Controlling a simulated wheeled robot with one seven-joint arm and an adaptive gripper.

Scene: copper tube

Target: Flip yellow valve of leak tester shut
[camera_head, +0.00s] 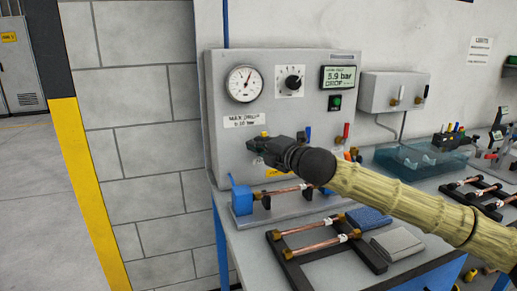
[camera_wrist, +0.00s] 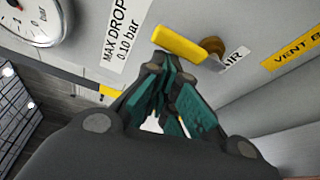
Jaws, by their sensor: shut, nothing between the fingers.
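The leak tester is a grey panel (camera_head: 215,100) with a gauge, a knob and a green display that reads 5.9 bar. Its yellow valve handle (camera_wrist: 180,43) sits on a brass stem beside an "AIR" label in the wrist view; in the head view only a small yellow bit (camera_head: 264,134) shows above my gripper. My gripper (camera_wrist: 172,82) is shut and empty, its green-padded fingers right at the handle's lower side. I cannot tell whether they touch. In the head view my gripper (camera_head: 256,144) is in front of the panel's lower part.
A copper tube (camera_head: 284,191) lies in a blue-ended fixture below the panel. More tubes lie on a black rack (camera_head: 276,241). Blue and grey cloths (camera_head: 369,218) and a clear blue bin (camera_head: 410,160) are to the right. A yellow-black post (camera_head: 88,190) stands left.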

